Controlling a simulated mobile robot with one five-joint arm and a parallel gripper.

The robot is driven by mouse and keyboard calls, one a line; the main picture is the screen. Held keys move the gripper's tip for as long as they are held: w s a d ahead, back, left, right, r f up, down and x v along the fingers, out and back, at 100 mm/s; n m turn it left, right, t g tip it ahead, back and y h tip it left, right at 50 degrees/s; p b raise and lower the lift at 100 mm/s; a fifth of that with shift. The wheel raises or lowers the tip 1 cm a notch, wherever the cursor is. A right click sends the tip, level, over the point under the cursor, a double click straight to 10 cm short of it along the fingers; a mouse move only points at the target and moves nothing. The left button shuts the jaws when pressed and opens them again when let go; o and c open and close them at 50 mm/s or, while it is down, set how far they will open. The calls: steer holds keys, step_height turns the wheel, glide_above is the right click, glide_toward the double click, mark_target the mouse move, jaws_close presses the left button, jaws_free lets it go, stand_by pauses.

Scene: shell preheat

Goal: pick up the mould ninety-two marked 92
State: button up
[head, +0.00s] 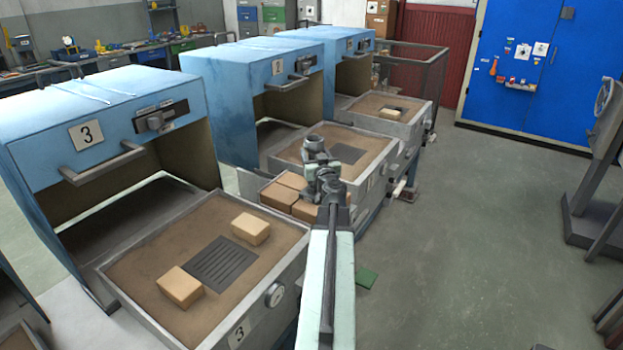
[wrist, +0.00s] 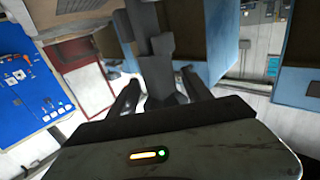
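No number 92 can be read on any block, so I cannot tell which is mould ninety-two. Two plain tan blocks lie on the tray of oven 3 in the head view: a near block (head: 179,288) and a far block (head: 250,229). Several more tan blocks (head: 281,196) sit close together just left of my arm, partly hidden by it. My gripper (head: 316,146) is raised in front of the middle oven's tray. In the wrist view its two dark fingers (wrist: 162,90) stand apart, with no block between them.
The oven 3 tray (head: 128,262) is pulled out, with a dark grate (head: 223,264) in its middle. The middle tray (head: 372,142) and far tray (head: 370,104) are also out. A far block (head: 392,112) lies on the latter. Floor at right is open before the blue door (head: 530,70).

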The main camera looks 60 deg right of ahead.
steer(key=shift+w, duration=0.1)
jaws_close()
stand_by(1.2)
